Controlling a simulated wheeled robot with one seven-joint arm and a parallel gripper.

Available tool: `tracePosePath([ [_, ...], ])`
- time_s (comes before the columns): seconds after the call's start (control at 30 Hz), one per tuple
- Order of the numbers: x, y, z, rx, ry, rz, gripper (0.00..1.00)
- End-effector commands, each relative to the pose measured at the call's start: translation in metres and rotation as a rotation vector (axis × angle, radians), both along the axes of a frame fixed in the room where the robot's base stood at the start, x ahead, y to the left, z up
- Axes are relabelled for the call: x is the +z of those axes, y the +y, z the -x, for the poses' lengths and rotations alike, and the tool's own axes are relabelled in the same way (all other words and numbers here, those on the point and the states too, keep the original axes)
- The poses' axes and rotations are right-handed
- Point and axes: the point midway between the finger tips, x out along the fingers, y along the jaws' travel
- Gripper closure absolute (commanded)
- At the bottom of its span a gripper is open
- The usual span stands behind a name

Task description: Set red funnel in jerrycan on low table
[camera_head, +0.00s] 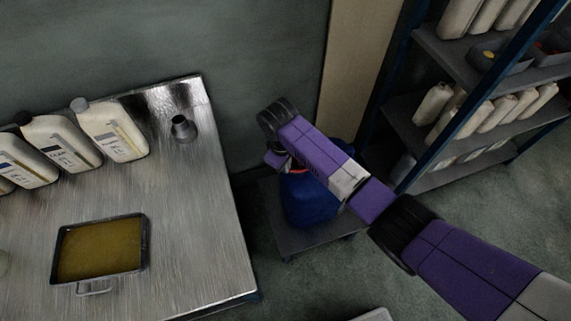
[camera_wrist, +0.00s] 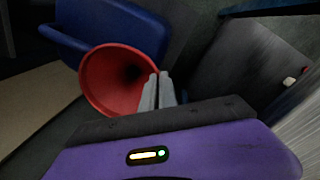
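The blue jerrycan (camera_head: 312,205) stands on the low table (camera_head: 290,238), partly hidden behind my arm. In the wrist view the red funnel (camera_wrist: 105,82) shows its wide mouth, close to the blue jerrycan (camera_wrist: 125,22). My gripper (camera_wrist: 157,90) has its two fingers close together at the funnel's right rim and looks shut on it. In the head view only a small red edge of the funnel (camera_head: 298,172) shows beneath my wrist, above the jerrycan. The spout is hidden, so I cannot tell whether it sits in the jerrycan's opening.
A metal worktable (camera_head: 190,220) on the left bears several white jugs (camera_head: 112,132), a grey funnel (camera_head: 183,128) and a tray of yellow oil (camera_head: 100,247). A shelf rack (camera_head: 440,140) with bottles stands at the right. The floor in front of the low table is partly clear.

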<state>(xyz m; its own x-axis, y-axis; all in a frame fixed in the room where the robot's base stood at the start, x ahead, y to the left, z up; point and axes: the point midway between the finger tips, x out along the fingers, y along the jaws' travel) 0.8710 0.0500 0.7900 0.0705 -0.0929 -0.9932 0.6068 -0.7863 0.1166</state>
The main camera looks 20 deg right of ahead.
Motion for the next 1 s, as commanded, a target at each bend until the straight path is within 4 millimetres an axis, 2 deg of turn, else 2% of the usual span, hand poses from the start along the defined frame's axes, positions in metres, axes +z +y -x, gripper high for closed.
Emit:
tracePosePath([
  [0.13,0.0,0.0,0.0,0.0,0.0,0.0,1.0],
  [0.2,0.0,0.0,0.0,0.0,0.0,0.0,0.84],
  [0.27,0.0,0.0,0.0,0.0,0.0,0.0,0.72],
  [0.57,0.001,0.0,0.0,0.0,0.001,-0.001,0.72],
  [0.67,0.006,0.001,0.0,0.0,-0.001,-0.001,0.72],
  [1.0,0.058,0.006,0.003,0.0,-0.002,-0.002,0.72],
])
